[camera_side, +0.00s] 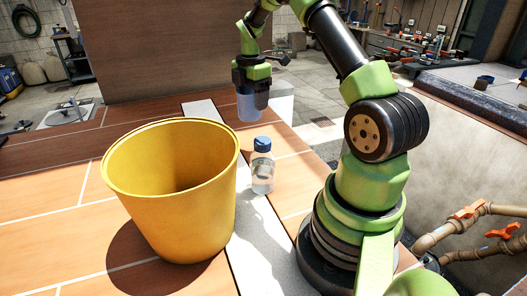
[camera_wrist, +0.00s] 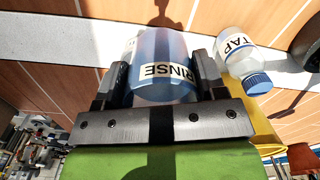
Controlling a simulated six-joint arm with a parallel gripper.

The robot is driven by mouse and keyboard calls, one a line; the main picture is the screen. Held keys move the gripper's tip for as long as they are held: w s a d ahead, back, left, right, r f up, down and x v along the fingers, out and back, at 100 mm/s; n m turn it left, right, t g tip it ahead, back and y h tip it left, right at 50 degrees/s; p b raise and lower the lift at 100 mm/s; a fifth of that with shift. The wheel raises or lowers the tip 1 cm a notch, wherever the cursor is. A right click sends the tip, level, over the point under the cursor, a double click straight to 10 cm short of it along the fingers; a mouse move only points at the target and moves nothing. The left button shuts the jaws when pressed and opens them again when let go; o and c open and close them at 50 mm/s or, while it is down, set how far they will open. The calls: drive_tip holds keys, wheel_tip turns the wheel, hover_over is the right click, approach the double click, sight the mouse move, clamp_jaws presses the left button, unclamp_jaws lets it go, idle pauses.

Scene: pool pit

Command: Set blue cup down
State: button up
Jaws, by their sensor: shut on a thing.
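The blue cup (camera_side: 249,104) is translucent and hangs upright under my gripper (camera_side: 251,92), which is shut on it. In the side view it is held above the tiled surface, behind the bottle and the yellow bucket. In the wrist view the cup (camera_wrist: 163,66) sits between the two dark fingers of my gripper (camera_wrist: 158,80) and carries a label reading RINSE. The cup's far side and base are partly hidden in that view.
A large yellow bucket (camera_side: 170,215) stands front left. A clear bottle with a blue cap (camera_side: 262,165) stands right of it; its label reads TAP in the wrist view (camera_wrist: 240,55). A pale strip (camera_side: 262,245) crosses the tiles (camera_side: 50,190). Tiles at left are clear.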

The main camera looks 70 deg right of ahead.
drive_tip(key=s+f, duration=0.1)
drive_tip(key=f, duration=0.1)
drive_tip(key=s+d+f, duration=0.1)
drive_tip(key=f, duration=0.1)
drive_tip(key=s+f, duration=0.1)
drive_tip(key=f, duration=0.1)
drive_tip(key=shift+s+d+f, duration=0.25)
drive_tip(key=shift+d+f, duration=0.05)
drive_tip(key=shift+f, duration=2.25)
drive_tip(key=shift+f, duration=0.15)
drive_tip(key=o, duration=1)
